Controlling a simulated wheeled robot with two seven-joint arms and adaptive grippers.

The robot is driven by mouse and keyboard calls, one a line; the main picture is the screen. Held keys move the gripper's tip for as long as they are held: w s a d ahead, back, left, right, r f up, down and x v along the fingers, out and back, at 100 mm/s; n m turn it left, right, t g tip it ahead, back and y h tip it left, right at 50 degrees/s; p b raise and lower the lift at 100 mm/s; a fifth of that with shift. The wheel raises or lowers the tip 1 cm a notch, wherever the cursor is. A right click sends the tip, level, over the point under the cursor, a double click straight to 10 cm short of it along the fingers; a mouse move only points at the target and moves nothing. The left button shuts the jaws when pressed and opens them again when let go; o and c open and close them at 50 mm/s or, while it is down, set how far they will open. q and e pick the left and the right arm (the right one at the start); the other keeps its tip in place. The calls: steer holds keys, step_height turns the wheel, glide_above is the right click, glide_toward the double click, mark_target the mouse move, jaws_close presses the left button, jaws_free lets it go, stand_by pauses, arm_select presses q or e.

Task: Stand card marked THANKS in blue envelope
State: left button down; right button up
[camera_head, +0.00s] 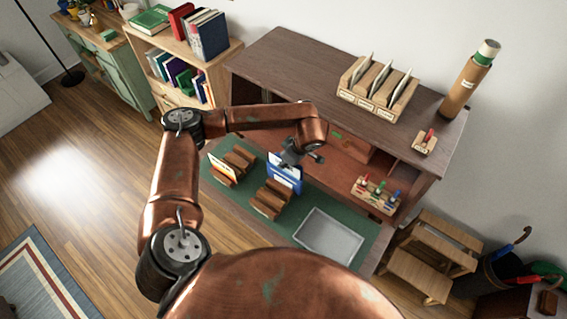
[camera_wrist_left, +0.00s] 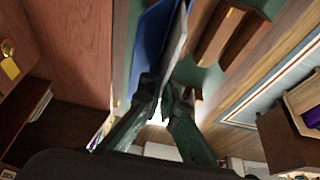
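A blue envelope (camera_head: 284,183) stands upright in a slotted wooden holder (camera_head: 265,205) on the green desk mat. A pale card (camera_head: 287,166) shows at the envelope's top, below my left gripper (camera_head: 298,156). In the left wrist view the blue envelope (camera_wrist_left: 150,45) lies against the pale card (camera_wrist_left: 175,42), and the fingers of my left gripper (camera_wrist_left: 163,90) close on the card's edge. The card's lettering cannot be read. How deep the card sits in the envelope is hidden. My right gripper is not in view.
The desk's upper shelf (camera_head: 290,65) overhangs the work area.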

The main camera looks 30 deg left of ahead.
arm_select(q)
steer(key=shift+f+b, duration=0.4)
steer(key=shift+f, duration=0.25)
steer(key=c, duration=2.1)
jaws_free()
steer(key=shift+r, duration=0.1)
steer(key=shift+r+p, duration=2.35)
steer(key=shift+r, duration=2.2)
steer(key=shift+f, duration=0.1)
